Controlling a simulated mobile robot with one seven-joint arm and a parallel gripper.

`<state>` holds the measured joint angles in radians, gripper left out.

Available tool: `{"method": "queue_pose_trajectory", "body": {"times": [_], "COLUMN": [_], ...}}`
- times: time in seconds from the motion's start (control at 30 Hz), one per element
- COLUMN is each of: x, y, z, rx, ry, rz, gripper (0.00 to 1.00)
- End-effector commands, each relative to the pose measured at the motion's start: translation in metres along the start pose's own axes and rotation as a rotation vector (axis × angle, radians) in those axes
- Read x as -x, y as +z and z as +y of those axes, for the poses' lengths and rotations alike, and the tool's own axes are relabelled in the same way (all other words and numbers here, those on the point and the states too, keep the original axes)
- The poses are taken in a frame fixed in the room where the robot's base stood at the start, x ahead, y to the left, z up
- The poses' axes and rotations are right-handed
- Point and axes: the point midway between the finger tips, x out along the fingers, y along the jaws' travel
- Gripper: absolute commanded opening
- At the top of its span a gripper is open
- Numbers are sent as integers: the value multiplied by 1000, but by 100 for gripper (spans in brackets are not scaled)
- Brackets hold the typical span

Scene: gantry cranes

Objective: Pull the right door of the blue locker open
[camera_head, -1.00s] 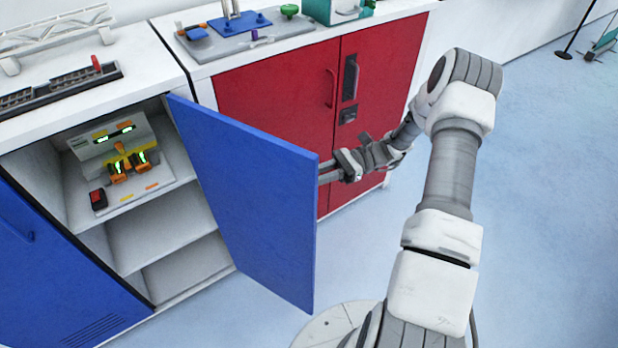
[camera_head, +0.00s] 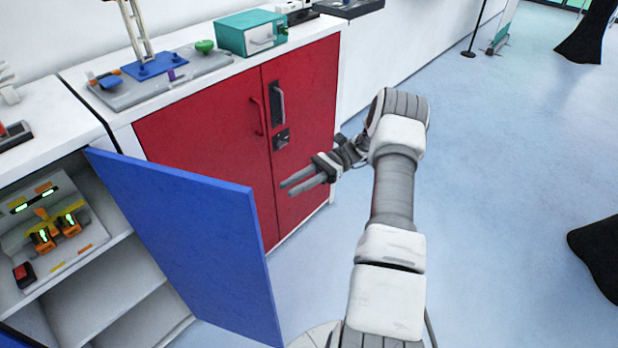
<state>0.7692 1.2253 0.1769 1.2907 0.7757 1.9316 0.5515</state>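The right door (camera_head: 200,240) of the blue locker stands swung wide open, hinged on the right side of the locker. The white locker body and its inner shelves (camera_head: 95,300) show at the lower left. The door's handle is not in view; its face toward the red cabinet is hidden. My gripper (camera_head: 303,185) is to the right of the door's free edge, in front of the red cabinet. Its two fingers point left with a gap between them and nothing in it. The fingers look apart from the door.
A red cabinet (camera_head: 200,130) with shut doors stands right of the locker. A device with orange parts (camera_head: 60,225) sits on the locker's upper shelf. A teal box (camera_head: 250,33) is on the red cabinet's top. Dark draped shapes (camera_head: 598,255) stand at the right; the floor between is clear.

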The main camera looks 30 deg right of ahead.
Motion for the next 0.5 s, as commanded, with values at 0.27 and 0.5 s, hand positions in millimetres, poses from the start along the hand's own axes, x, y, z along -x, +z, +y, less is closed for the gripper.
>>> {"method": "queue_pose_trajectory", "body": {"times": [0.27, 0.5], "x": [37, 47], "y": [-1, 0], "z": [0, 0], "rx": [1, 0], "ry": [0, 0], "rz": [-2, -1], "gripper": [27, 27]}}
